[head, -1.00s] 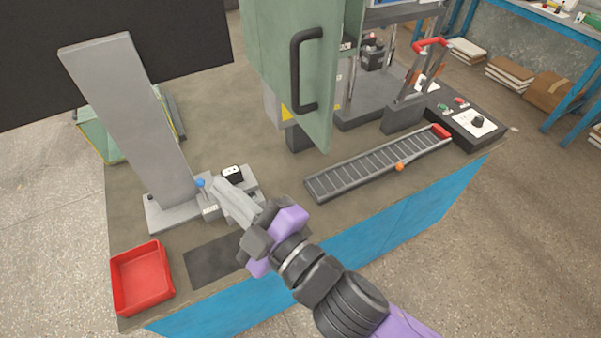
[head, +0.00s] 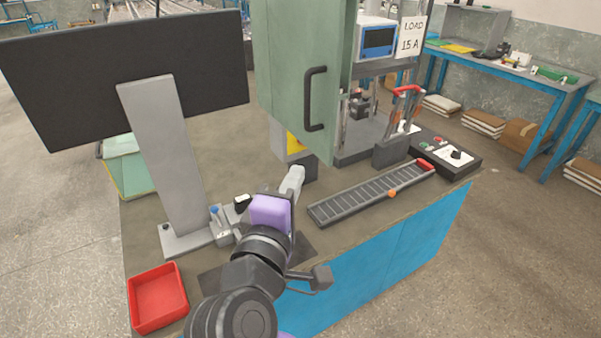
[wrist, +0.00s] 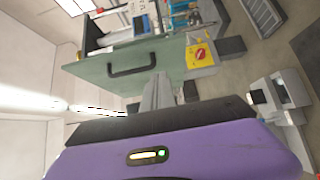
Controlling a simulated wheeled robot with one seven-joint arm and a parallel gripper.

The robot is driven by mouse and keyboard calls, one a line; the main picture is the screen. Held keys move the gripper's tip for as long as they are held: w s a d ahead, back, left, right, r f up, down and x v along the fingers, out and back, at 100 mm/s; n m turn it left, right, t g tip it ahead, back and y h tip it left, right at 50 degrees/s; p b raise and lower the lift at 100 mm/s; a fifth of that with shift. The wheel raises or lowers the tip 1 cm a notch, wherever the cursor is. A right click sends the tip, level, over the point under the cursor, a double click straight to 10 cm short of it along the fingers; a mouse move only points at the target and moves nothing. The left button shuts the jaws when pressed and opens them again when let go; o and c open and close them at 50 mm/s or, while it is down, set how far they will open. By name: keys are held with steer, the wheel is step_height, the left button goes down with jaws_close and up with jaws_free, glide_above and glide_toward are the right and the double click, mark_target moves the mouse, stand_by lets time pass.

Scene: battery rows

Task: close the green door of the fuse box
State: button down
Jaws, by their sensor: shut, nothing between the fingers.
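The green door (head: 290,90) stands open, swung out from the fuse box, with a black bar handle (head: 315,98) on its visible face. In the wrist view the door (wrist: 90,72) spans the upper middle, with its handle (wrist: 132,69) facing me. Most of the box is hidden behind the door; a grey part with a yellow plate (head: 295,143) shows below it. In the wrist view the yellow plate (wrist: 199,54) carries a red knob. My gripper (head: 296,176) is shut and empty, below the door's lower edge; contact cannot be told.
A monitor on a grey stand (head: 160,145) is on the left. A red tray (head: 158,298) lies at the front left. A roller track (head: 370,193) lies right of my gripper, with a black control box (head: 445,153) beyond.

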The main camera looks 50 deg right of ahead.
steer(key=p, duration=0.2)
glide_toward(327, 137)
steer(key=w+d, duration=0.1)
steer(key=w, duration=0.3)
steer(key=shift+s+d+p, duration=0.2)
steer(key=shift+s+d, duration=0.1)
steer(key=shift+d, duration=0.7)
steer(key=shift+s+d+p, duration=0.15)
steer(key=shift+s+d, duration=0.1)
steer(key=shift+d, duration=0.75)
